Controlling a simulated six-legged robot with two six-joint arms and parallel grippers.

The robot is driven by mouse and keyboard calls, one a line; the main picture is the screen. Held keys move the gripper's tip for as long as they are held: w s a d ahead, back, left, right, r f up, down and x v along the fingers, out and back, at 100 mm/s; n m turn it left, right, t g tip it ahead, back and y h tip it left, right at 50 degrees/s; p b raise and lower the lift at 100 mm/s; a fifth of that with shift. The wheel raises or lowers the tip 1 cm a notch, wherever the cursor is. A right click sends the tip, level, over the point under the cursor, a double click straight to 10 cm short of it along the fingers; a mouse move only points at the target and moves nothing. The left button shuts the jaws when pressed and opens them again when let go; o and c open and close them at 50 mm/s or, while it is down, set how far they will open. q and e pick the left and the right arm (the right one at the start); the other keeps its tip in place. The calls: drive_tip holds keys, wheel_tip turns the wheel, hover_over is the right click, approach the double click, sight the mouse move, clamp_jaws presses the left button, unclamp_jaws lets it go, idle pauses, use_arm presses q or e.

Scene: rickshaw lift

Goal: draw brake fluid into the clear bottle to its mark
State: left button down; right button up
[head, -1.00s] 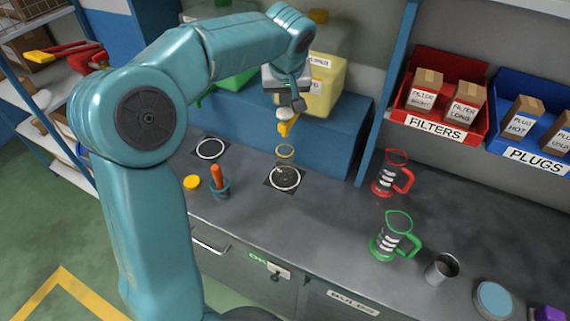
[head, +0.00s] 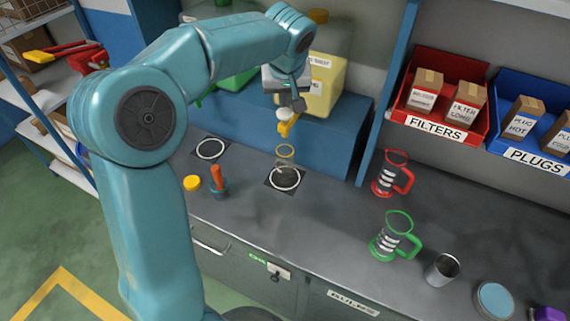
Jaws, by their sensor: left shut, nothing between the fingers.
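A pale yellow jug (head: 325,88) stands on the blue raised shelf, with a yellow tap (head: 287,127) at its front. The clear bottle (head: 285,163), with a yellow ring at its top, stands below the tap on a ringed dark pad (head: 284,180). It is small and see-through, so I cannot tell its fluid level or mark. My left gripper (head: 297,103) is shut and empty, right at the tap; I cannot tell whether it touches the lever. A second container (head: 232,80) with green at its base is partly hidden behind my left arm. My right gripper is out of view.
A red-rimmed jug (head: 388,177), a green-rimmed jug (head: 390,238) and a metal cup (head: 441,269) stand on the right of the counter. A yellow cap (head: 192,183) and a small pot with an orange handle (head: 218,184) are at left. The counter's middle is clear.

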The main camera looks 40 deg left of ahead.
use_arm(q)
drive_tip(key=shift+w+a+f, duration=0.1)
drive_tip(key=shift+f, duration=0.05)
drive_tip(key=shift+f+b, duration=0.2)
drive_tip(key=shift+b, duration=0.1)
drive_tip(key=shift+f+b, duration=0.9)
drive_tip(key=shift+f, duration=0.1)
idle(6.5)
